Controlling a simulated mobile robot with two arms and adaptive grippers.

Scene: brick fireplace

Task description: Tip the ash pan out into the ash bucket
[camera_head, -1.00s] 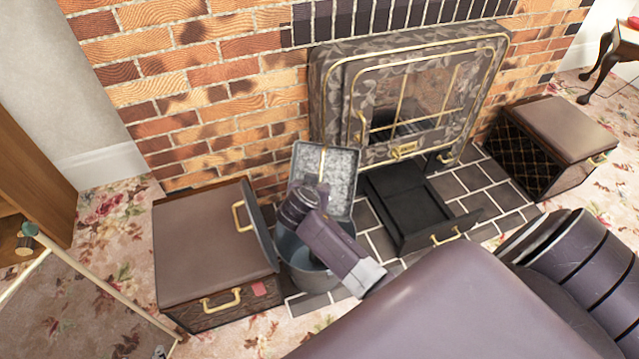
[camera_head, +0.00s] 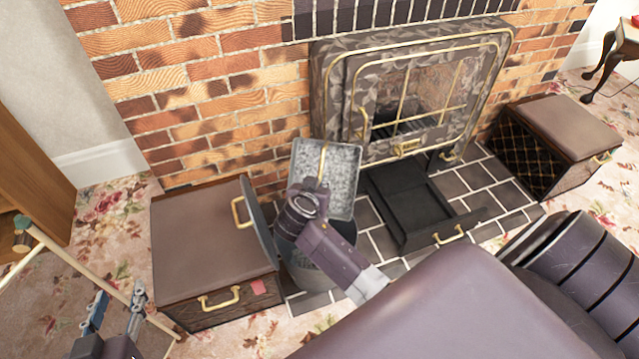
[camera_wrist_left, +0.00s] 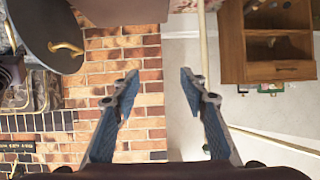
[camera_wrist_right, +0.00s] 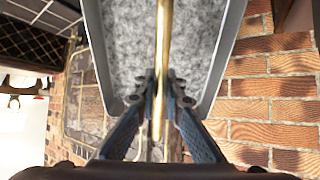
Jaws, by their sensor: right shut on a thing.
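The ash pan (camera_head: 342,165) is a grey metal tray with a speckled grey inside, tilted steeply above the back of the bucket. My right gripper (camera_head: 320,187) is shut on its brass handle bar, which also shows in the right wrist view (camera_wrist_right: 163,45). The ash bucket (camera_head: 345,232) is a grey round pail standing on the hearth tiles, partly hidden behind my right arm. Something grey shows inside it, but I cannot tell what. My left gripper (camera_head: 116,297) is open and empty at the lower left, well apart from both.
A dark round lid (camera_head: 260,232) with a brass handle leans against a brown padded box (camera_head: 205,235) left of the bucket. A black open drawer tray (camera_head: 408,207) lies before the stove (camera_head: 412,95). Another padded box (camera_head: 560,130) stands at right.

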